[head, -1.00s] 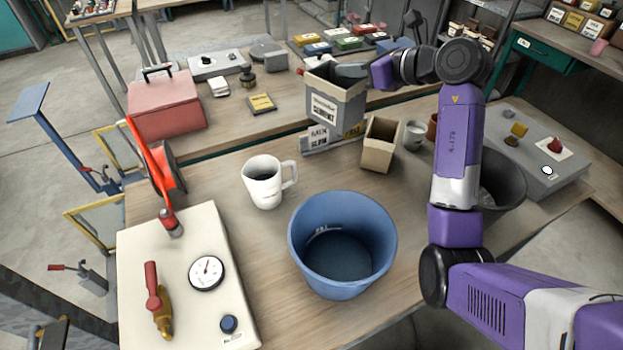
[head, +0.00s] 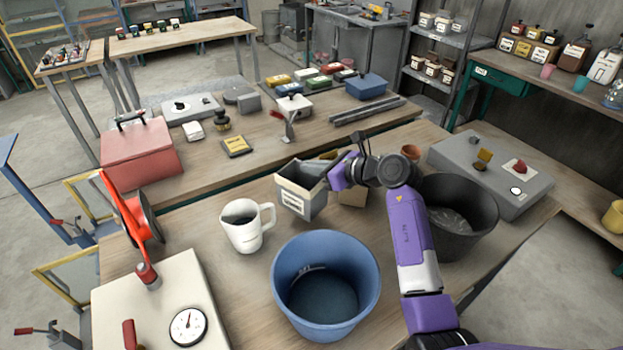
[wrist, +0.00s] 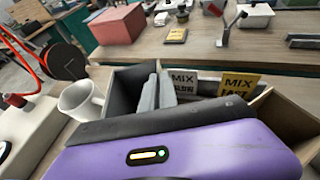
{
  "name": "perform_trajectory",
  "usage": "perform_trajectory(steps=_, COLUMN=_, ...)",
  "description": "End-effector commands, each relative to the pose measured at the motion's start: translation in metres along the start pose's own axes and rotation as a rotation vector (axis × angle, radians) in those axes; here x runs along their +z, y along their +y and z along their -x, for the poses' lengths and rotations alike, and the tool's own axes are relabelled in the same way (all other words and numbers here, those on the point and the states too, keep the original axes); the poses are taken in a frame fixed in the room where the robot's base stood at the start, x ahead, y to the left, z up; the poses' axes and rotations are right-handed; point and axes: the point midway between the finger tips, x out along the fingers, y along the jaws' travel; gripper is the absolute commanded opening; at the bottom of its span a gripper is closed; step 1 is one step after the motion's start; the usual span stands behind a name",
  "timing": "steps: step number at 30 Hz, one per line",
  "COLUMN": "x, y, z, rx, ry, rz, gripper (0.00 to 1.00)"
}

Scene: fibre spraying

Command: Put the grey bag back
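The grey bag (head: 303,203) is an open-topped, box-like bag with a white label. In the head view it is between the white mug and the tan box, at or just above the near table; contact with the tabletop is unclear. My gripper (head: 328,172) is at its right upper edge. In the wrist view the grey fingers (wrist: 157,93) are close together inside the bag's outline, and the bag's dark inside (wrist: 122,88) shows left of them. The fingers appear shut on the bag's wall; my purple gripper body hides the lower part.
A white mug (head: 244,230) stands close left of the bag. A tan box (head: 352,198) is partly hidden behind my gripper. A blue bucket (head: 326,288) is in front, a dark bucket (head: 455,215) to the right.

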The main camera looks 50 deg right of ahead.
Motion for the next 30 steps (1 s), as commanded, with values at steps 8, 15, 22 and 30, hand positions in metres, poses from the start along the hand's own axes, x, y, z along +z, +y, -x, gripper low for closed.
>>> perform_trajectory(steps=8, x=-0.034, y=0.0, z=-0.014, rx=0.001, ry=0.002, rz=-0.003, gripper=0.0)
perform_trajectory(steps=15, x=-0.04, y=0.0, z=-0.016, rx=-0.001, ry=0.0, rz=-0.001, gripper=0.0)
perform_trajectory(steps=22, x=-0.043, y=0.0, z=-0.018, rx=-0.001, ry=0.0, rz=-0.001, gripper=0.0)
perform_trajectory(steps=30, x=-0.042, y=0.0, z=-0.017, rx=-0.001, ry=0.001, rz=-0.001, gripper=0.25)
